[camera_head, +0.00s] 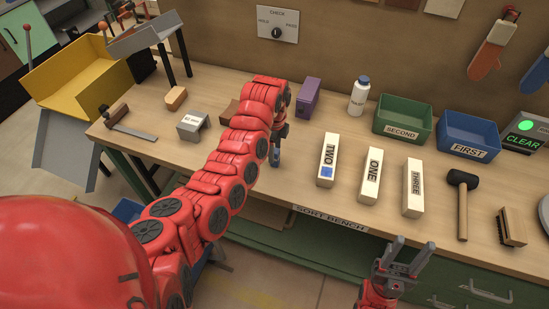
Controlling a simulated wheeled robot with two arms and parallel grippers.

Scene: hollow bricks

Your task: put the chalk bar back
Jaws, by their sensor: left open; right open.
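A small blue piece (276,157), which may be the chalk bar, shows at the tip of my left gripper (276,148), low over the bench or touching it. I cannot tell which, nor whether it stands free between the fingers. The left gripper is open, pointing down, partly hidden by my red arm. My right gripper (411,252) is open and empty, in front of the bench's front edge. Three pale bricks lie in a row: TWO (328,157) with a blue mark near its front end, ONE (371,176) and THREE (413,188).
Behind the bricks stand a white bottle (359,97), a purple block (309,97), a green SECOND bin (403,115) and a blue FIRST bin (468,130). A mallet (462,200) and brush (511,227) lie right.

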